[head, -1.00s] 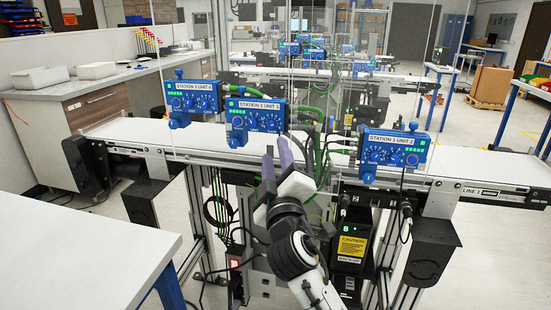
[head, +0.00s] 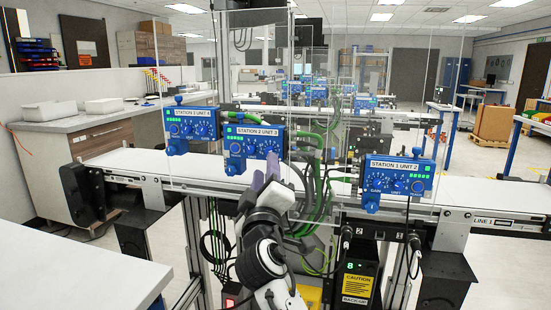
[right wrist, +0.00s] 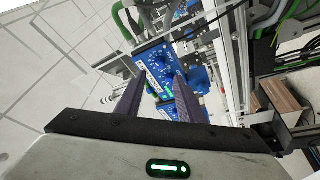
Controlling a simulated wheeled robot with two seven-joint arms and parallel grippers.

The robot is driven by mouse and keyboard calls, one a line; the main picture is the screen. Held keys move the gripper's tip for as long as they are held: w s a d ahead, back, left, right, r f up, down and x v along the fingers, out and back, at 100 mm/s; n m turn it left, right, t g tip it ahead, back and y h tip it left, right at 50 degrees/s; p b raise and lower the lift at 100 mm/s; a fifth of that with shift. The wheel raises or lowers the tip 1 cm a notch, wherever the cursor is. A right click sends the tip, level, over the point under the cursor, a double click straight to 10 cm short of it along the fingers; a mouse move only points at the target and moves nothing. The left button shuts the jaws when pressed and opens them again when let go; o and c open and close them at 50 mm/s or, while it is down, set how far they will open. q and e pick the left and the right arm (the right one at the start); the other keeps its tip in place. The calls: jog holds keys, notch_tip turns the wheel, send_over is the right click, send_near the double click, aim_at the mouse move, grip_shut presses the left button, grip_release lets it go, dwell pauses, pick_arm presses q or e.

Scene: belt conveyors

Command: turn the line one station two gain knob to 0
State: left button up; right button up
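The blue STATION 2 UNIT 3 box (head: 253,146) is mounted on the near conveyor, left of centre in the head view. It has a row of small blue knobs under its white label and green lights; I cannot read which knob is marked gain. My right gripper (head: 266,170), with purple-grey fingers, is just below and in front of the box's lower right part, covering some of it. In the right wrist view the gripper (right wrist: 158,80) has its fingers apart, with blue boxes beyond and nothing held. My left gripper is not in view.
The STATION 1 UNIT 4 box (head: 191,128) is close on the left, and the STATION 1 UNIT 2 box (head: 395,180) is on the right. Clear panels rise around the conveyor (head: 475,195), marked LINE 1. Green hoses (head: 318,185) hang right of my gripper. A white table (head: 70,275) is front left.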

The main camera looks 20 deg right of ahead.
aim_at(268, 151)
jog(key=x, duration=0.4)
jog(key=shift+w+d+r, duration=0.15)
jog(key=shift+w+d, duration=0.05)
jog(key=shift+d, duration=0.05)
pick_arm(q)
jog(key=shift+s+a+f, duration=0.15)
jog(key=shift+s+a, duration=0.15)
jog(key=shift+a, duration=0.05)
pick_arm(e)
jog(key=shift+w+d, duration=0.25)
jog(key=shift+w, duration=0.45)
jog(key=shift+c, duration=0.5)
